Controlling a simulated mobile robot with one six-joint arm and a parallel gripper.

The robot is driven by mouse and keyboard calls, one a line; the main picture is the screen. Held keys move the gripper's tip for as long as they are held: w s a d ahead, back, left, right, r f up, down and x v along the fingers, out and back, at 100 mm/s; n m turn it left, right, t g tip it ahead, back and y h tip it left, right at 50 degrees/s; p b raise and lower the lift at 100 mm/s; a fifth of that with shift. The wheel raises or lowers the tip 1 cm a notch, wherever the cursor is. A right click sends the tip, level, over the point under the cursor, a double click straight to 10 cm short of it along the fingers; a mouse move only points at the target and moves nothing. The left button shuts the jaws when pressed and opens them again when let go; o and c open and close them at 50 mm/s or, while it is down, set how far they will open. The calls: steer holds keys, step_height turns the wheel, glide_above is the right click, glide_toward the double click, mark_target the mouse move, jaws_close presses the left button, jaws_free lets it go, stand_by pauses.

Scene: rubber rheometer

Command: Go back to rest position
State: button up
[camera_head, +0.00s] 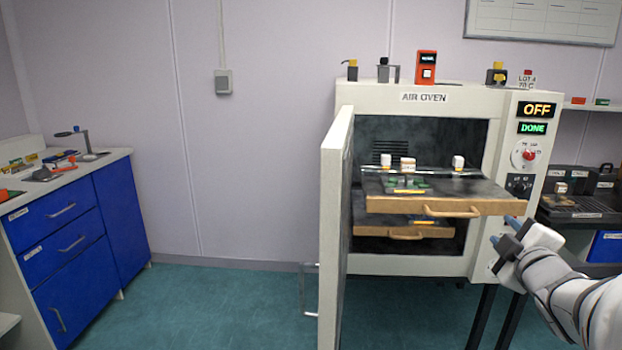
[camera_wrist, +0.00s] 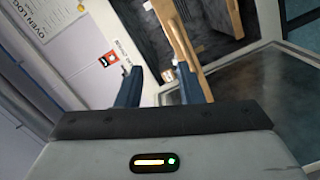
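My gripper (camera_head: 512,222) is at the right in the head view, just right of the air oven's pulled-out tray (camera_head: 470,206). In the wrist view its two blue fingers (camera_wrist: 168,88) stand well apart with nothing between them. The air oven (camera_head: 415,99) has its door (camera_head: 335,215) swung open to the left. The upper tray sticks out of the chamber and carries small white-capped items. A lower tray (camera_head: 380,244) sits inside the chamber. The panel shows OFF (camera_head: 537,109) and DONE (camera_head: 532,128). In the wrist view a wooden tray edge (camera_wrist: 178,38) lies beyond the fingers.
A blue cabinet (camera_head: 60,230) with tools on its top stands at the left. Dark equipment (camera_head: 580,205) is on a bench at the far right, close to my arm. Small items, including an orange device (camera_head: 426,67), stand on the oven. The floor (camera_head: 225,300) between cabinet and oven is clear.

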steer(key=s+a+r+m+g+y+p, duration=0.1)
steer(key=s+a+m+g+y+p, duration=0.2)
steer(key=s+a+m+g+p, duration=0.8)
steer(key=s+a+g+p, duration=0.3)
steer(key=s+a+p, duration=0.2)
steer(key=a, duration=0.5)
steer(key=shift+s+a+m, duration=0.15)
steer(key=shift+s+m, duration=0.15)
steer(key=shift+s, duration=0.7)
